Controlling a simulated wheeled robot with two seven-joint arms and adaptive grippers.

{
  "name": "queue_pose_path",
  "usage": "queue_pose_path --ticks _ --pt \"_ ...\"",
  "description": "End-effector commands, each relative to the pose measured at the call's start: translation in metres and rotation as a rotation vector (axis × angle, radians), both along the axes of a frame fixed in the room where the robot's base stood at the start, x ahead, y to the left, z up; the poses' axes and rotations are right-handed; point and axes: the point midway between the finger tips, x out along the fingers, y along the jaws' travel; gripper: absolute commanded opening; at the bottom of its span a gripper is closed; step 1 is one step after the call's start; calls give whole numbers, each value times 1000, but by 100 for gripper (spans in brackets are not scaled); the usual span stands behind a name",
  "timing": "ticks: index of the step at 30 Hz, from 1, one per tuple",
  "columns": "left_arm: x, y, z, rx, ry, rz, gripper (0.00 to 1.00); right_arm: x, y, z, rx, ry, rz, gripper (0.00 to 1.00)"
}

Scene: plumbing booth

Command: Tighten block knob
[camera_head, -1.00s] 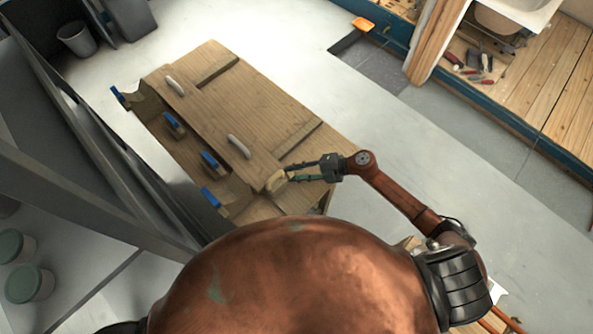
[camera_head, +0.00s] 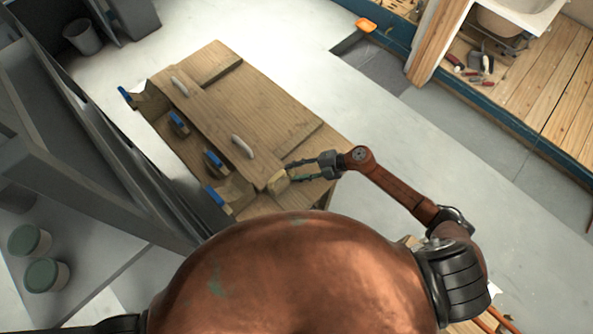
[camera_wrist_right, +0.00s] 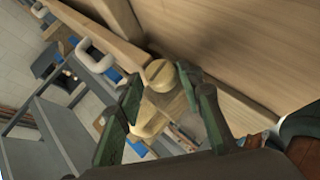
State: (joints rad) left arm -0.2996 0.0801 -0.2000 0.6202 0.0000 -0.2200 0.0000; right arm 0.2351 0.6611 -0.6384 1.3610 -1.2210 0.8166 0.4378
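A round wooden knob (camera_wrist_right: 159,75) with a slot across its face sits at the edge of the wooden workbench (camera_head: 275,115). In the head view, the block at the bench's near corner (camera_head: 278,182) is beside my right fingertips. My right gripper (camera_head: 289,172) comes in from the right. In the right wrist view, its two green-grey fingers (camera_wrist_right: 160,80) are spread, one on each side of the knob. Contact with the knob cannot be made out. My left gripper is not in view.
Two pale handles (camera_head: 242,146) lie on the bench top. Blue-tipped clamps (camera_head: 213,160) line its left side. A grey shelf frame (camera_head: 75,165) stands close on the left. Open floor (camera_head: 400,135) lies right of the bench.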

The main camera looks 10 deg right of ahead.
Motion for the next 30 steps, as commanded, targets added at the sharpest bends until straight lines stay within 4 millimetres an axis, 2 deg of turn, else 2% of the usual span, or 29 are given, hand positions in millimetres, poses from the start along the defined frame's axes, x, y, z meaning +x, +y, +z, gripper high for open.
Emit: queue_pose_path --ticks 5,15,21,30 --pt "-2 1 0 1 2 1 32 -2 -8 3 -1 0 0 34" --pt "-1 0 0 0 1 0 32 -16 -64 35 -4 1 0 34" --pt "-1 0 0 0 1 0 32 -22 -91 51 -1 1 -1 34" --pt "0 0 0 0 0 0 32 -24 -102 58 1 0 0 34"
